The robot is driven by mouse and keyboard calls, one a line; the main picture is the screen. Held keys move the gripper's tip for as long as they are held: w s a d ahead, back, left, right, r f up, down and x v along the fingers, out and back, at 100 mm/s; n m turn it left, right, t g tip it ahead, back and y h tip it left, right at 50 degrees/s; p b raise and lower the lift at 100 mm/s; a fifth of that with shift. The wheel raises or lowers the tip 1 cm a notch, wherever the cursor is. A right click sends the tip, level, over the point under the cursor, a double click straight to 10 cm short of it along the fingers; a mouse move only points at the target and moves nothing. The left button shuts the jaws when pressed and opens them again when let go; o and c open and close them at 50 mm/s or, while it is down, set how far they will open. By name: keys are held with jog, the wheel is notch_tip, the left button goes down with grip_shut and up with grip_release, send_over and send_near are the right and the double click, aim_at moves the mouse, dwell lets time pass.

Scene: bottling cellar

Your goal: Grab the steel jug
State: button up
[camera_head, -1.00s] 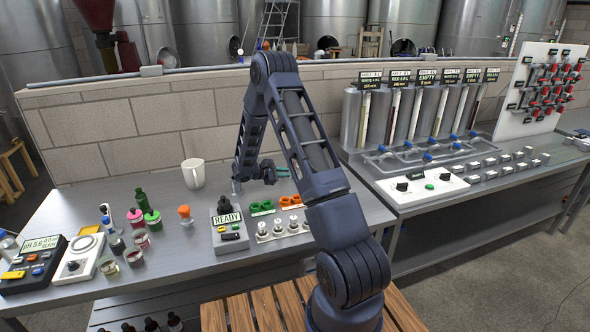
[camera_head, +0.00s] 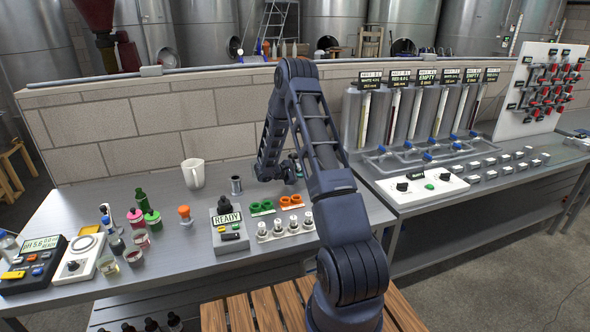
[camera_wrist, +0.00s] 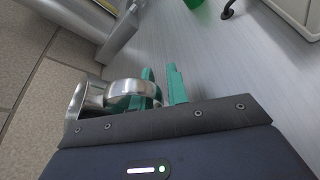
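In the wrist view the steel jug (camera_wrist: 88,103) is a shiny metal vessel just left of the fingers, with a looped handle (camera_wrist: 132,88). My gripper (camera_wrist: 162,82) has two teal fingers close together. The left finger appears to pass through the handle loop, and the right finger is outside it. Whether they press on the handle is not clear. In the head view my gripper (camera_head: 296,165) is low over the back of the bench, mostly hidden by my arm. The jug cannot be made out there.
The READY box (camera_head: 229,234), green rings (camera_head: 262,207) and orange rings (camera_head: 291,201) are in front. A brick wall (camera_head: 140,120) runs behind, and the dispenser (camera_head: 418,122) stands right.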

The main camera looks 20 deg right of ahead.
jog(key=shift+c, duration=0.3)
grip_shut()
dwell(1.2)
